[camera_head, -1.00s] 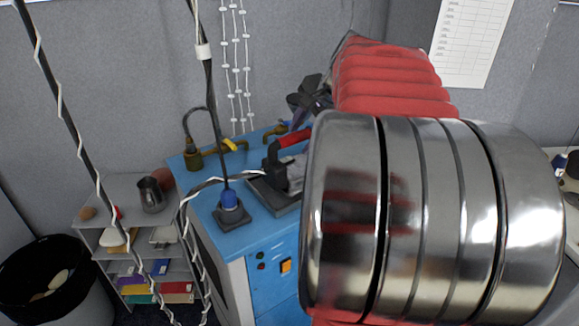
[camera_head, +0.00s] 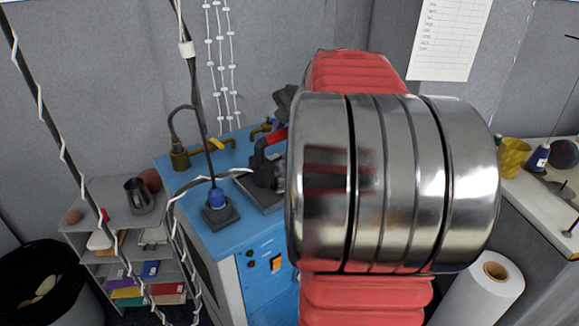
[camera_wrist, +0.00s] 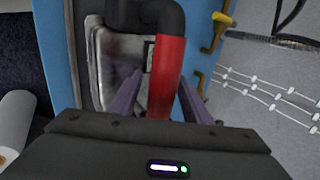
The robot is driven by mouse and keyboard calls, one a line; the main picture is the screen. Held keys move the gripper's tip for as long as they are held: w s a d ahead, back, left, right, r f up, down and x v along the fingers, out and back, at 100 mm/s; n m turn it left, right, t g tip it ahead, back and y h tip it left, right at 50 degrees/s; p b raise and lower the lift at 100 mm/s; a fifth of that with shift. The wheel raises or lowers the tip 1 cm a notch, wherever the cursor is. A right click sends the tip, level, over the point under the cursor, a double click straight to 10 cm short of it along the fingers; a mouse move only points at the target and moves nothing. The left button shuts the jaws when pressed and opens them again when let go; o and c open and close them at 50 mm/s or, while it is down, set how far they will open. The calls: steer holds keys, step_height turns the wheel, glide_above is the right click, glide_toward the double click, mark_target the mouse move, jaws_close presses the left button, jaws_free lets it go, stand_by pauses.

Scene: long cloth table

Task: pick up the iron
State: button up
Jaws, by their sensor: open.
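The iron (camera_head: 263,165) has a black body and a red handle. It rests on a metal plate (camera_head: 268,197) on top of a blue machine (camera_head: 228,250), left of my arm in the head view. My arm hides its right side. My gripper (camera_head: 285,103) shows in the head view as a dark shape just above the handle, mostly hidden by the arm. In the wrist view my gripper (camera_wrist: 159,92) is open, with one finger on each side of the iron's red handle (camera_wrist: 168,70). I cannot tell whether either finger touches it.
Brass taps (camera_head: 205,148) stand at the machine's back edge. A grey shelf (camera_head: 95,225) and black bin (camera_head: 45,275) are further left. A white roll (camera_head: 482,290) and a white table (camera_head: 545,195) are at right.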

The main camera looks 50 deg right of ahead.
stand_by(0.4)
jaws_close()
steer(key=shift+r, duration=0.15)
stand_by(0.5)
